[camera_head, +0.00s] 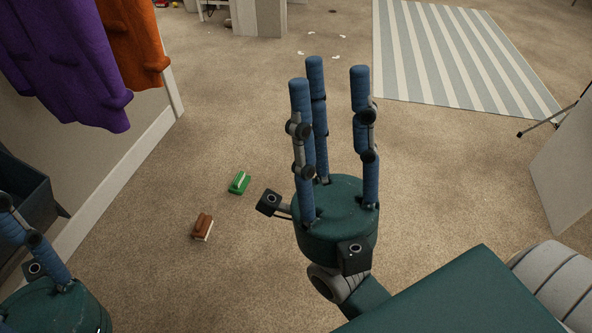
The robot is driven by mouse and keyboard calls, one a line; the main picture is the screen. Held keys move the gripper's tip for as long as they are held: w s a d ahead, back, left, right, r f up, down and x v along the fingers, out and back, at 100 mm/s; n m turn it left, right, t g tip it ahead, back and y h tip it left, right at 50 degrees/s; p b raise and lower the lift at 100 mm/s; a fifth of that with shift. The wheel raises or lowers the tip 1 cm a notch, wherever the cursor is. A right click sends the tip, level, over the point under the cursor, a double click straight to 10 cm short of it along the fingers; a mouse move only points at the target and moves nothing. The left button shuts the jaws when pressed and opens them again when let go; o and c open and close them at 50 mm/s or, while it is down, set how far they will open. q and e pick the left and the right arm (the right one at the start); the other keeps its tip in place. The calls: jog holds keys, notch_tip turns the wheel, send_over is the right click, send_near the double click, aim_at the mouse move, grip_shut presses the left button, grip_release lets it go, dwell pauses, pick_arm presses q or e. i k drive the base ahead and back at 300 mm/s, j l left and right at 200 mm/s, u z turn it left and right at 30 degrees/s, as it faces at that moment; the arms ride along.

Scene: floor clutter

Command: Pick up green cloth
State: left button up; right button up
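A small green item (239,182) with a pale strip lies on the carpet left of centre. It may be the green cloth, but it looks block-like and I cannot tell its material. My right gripper (327,75) stands up in the middle of the view, its three blue fingers spread apart with nothing between them. It is to the right of the green item and apart from it. My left gripper (42,258) shows only in part at the lower left corner. Its fingers are cut off by the frame, so its opening is hidden.
A brown brush-like item (202,227) lies near the green one. Purple (70,65) and orange (134,45) garments hang at the upper left. A dark bin (28,205) stands at the left wall. A striped rug (455,55) lies at the back right. Carpet between is mostly clear.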

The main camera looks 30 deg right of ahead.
aim_at(238, 186)
jog(key=z, duration=0.35)
jog(key=i+l+u, duration=0.15)
jog(key=u, duration=0.2)
jog(key=i+l+u, duration=0.1)
jog(key=l+u, duration=0.15)
jog(key=u, duration=0.15)
jog(key=l+u, duration=0.2)
jog(key=u, duration=0.15)
jog(key=i+l, duration=0.05)
